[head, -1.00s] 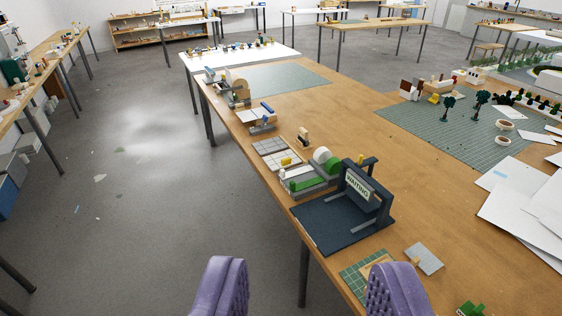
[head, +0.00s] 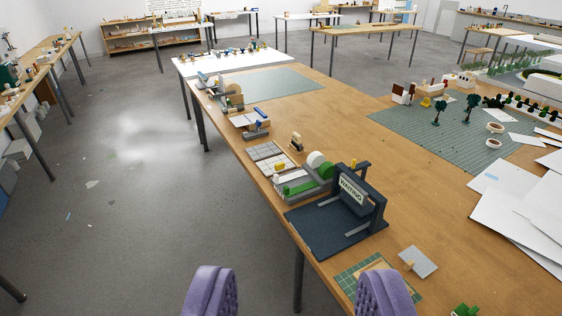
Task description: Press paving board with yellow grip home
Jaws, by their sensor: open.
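A pale grey paving board (head: 265,152) marked into square tiles lies along the left edge of the long wooden table. A small yellow grip (head: 281,165) stands at its near side. Whether the board sits flush or raised is too small to tell. My gripper (head: 298,275) shows as two purple fingers at the bottom of the view, wide apart with nothing between them. It is well in front of the board, with the dark stand and the green-and-white pieces lying between them along the table edge.
A dark blue stand with a "WAITING" sign (head: 351,191) stands near the table's front. A green cutting mat (head: 362,275) and a grey plate (head: 418,261) lie closer. White sheets (head: 510,190) lie at right. The wooden tabletop (head: 345,130) is clear in the middle.

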